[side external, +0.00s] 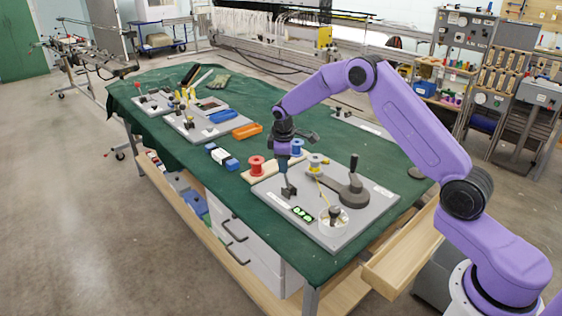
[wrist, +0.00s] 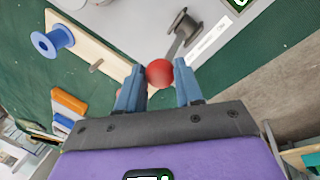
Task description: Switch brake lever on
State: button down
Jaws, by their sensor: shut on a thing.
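The brake lever (side external: 287,185) stands on the near left part of a grey panel (side external: 345,225). It has a dark base and a thin stem that leans slightly. In the wrist view its round red knob (wrist: 160,73) sits between my two blue-grey fingers, with the stem and base (wrist: 184,26) beyond it. My gripper (side external: 283,160) points down over the lever and is shut on the knob. The fingers hide the knob in the side view.
A wooden strip (wrist: 88,42) with a red spool (side external: 257,165) and a blue spool (side external: 297,147) lies close behind the lever.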

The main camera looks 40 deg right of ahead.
jog(key=shift+s+f, duration=0.1)
jog(key=shift+s, duration=0.75)
jog(key=shift+s+t, duration=0.55)
jog(key=shift+t, duration=0.15)
jog(key=shift+s+a, duration=0.1)
jog(key=shift+s, duration=0.45)
jog(key=shift+s+a+f, duration=0.1)
jog(key=shift+s+f, duration=0.3)
jog(key=shift+s, duration=0.5)
jog(key=shift+s+f, duration=0.4)
jog(key=shift+s, duration=0.5)
jog(key=shift+s+a+f, duration=0.1)
jog(key=shift+s+f, duration=0.3)
jog(key=shift+s, duration=0.5)
jog(key=c, duration=0.8)
grip_release()
jog(key=shift+o, duration=0.2)
jog(key=shift+d, duration=0.1)
jog(key=shift+d+r, duration=0.1)
jog(key=shift+d, duration=0.05)
